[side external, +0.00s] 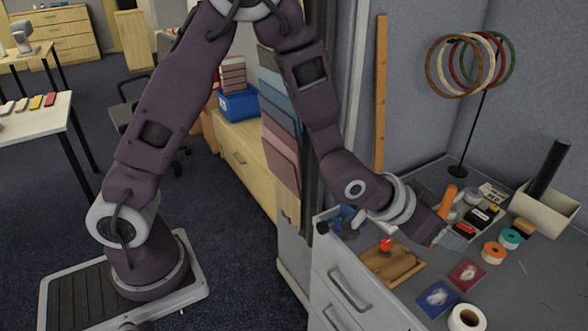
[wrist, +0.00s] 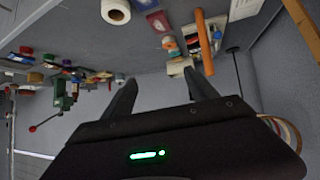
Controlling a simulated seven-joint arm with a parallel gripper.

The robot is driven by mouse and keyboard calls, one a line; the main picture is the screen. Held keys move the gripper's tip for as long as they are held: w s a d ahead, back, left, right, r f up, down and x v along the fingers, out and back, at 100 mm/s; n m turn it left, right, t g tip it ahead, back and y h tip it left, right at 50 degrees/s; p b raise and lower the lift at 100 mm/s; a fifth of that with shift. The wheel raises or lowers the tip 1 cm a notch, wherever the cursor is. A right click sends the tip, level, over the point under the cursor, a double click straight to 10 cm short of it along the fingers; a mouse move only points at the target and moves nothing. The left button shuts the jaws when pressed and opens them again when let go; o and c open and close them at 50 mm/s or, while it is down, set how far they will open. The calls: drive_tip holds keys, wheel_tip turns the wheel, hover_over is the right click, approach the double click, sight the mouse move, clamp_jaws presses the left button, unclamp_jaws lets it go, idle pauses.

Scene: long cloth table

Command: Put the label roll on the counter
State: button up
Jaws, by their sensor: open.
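A white roll with a brown core, which looks like the label roll (side external: 466,318), stands at the near edge of the grey counter (side external: 530,290) in the side view. It also shows at the top of the wrist view (wrist: 115,11), left of centre. My gripper (side external: 456,238) is over the counter, behind and left of the roll, well apart from it. In the wrist view my gripper's two dark fingers (wrist: 160,77) are spread with nothing between them. The fingertips are partly lost among the items in the side view.
A wooden board with a red knob (side external: 390,262) lies left of my gripper. Orange (side external: 493,252) and teal (side external: 510,238) rolls, two small packets (side external: 466,275) and a cream box (side external: 545,208) are nearby. A ring stand (side external: 470,130) stands behind. The counter's right front is clear.

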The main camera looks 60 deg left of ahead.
drive_tip(key=s+a+r+n+g+y, duration=0.1)
drive_tip(key=s+a+r+g, duration=0.1)
drive_tip(key=s+a+r, duration=0.75)
drive_tip(key=s+a+r+g+y, duration=0.1)
drive_tip(key=s+a, duration=0.2)
drive_tip(key=s, duration=0.7)
drive_tip(key=s+a+r+n+g+y, duration=0.1)
drive_tip(key=s+a, duration=0.3)
drive_tip(key=s, duration=0.6)
drive_tip(key=shift+s+r+g, duration=0.2)
drive_tip(key=shift+r+g, duration=0.1)
drive_tip(key=shift+r, duration=0.15)
drive_tip(key=shift+a, duration=0.1)
